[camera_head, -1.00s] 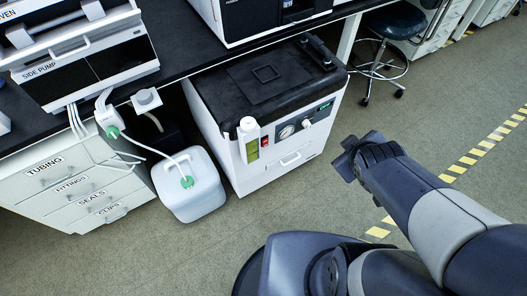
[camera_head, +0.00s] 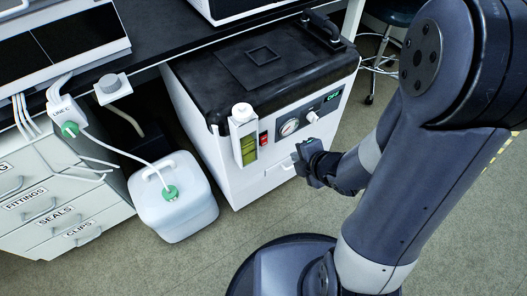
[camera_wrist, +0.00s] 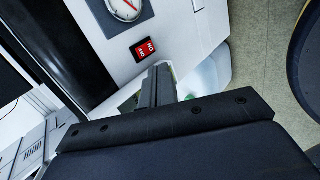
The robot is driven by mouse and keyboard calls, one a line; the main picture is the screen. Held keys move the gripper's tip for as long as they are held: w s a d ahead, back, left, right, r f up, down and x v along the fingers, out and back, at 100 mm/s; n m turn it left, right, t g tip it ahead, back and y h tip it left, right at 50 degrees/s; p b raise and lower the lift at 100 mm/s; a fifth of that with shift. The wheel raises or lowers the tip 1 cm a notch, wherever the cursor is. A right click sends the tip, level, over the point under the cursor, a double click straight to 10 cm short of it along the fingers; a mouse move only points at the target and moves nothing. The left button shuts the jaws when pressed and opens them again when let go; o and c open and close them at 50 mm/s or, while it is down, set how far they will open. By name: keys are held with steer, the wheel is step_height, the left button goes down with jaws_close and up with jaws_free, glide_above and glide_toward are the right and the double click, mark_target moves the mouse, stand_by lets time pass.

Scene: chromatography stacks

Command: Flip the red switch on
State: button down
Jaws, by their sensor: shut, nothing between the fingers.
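The red switch (camera_head: 264,138) is a small rocker on the front of a white machine with a black top (camera_head: 217,160), between a yellow-green sight glass and a round gauge. In the wrist view the red switch (camera_wrist: 143,49) shows white lettering, and lies just beyond my fingertips. My gripper (camera_head: 301,160) is shut and empty, in front of the machine to the right of and below the switch. In the wrist view my gripper (camera_wrist: 158,72) points toward the panel just below the switch. I cannot tell whether it touches the panel.
The gauge (camera_head: 289,127) and a small display (camera_head: 332,97) are on the same panel. A white jug (camera_head: 175,205) with a green cap and tube stands left of the machine. Labelled drawers (camera_head: 60,215) are farther left.

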mark_target(264, 141)
steer(key=shift+w+a+f+n+y, duration=0.15)
steer(key=shift+a+f+n, duration=0.15)
steer(key=shift+f, duration=0.15)
steer(key=shift+a+f+n+y, duration=0.15)
steer(key=shift+a+f+n, duration=0.15)
steer(key=shift+f, duration=0.15)
steer(key=shift+b, duration=0.3)
steer(key=w+r+b+x, duration=0.1)
steer(key=b+x, duration=0.3)
steer(key=x, duration=0.9)
steer(key=shift+w+a+r, duration=0.2)
steer(key=shift+a+r, duration=0.05)
steer(key=shift+a, duration=0.2)
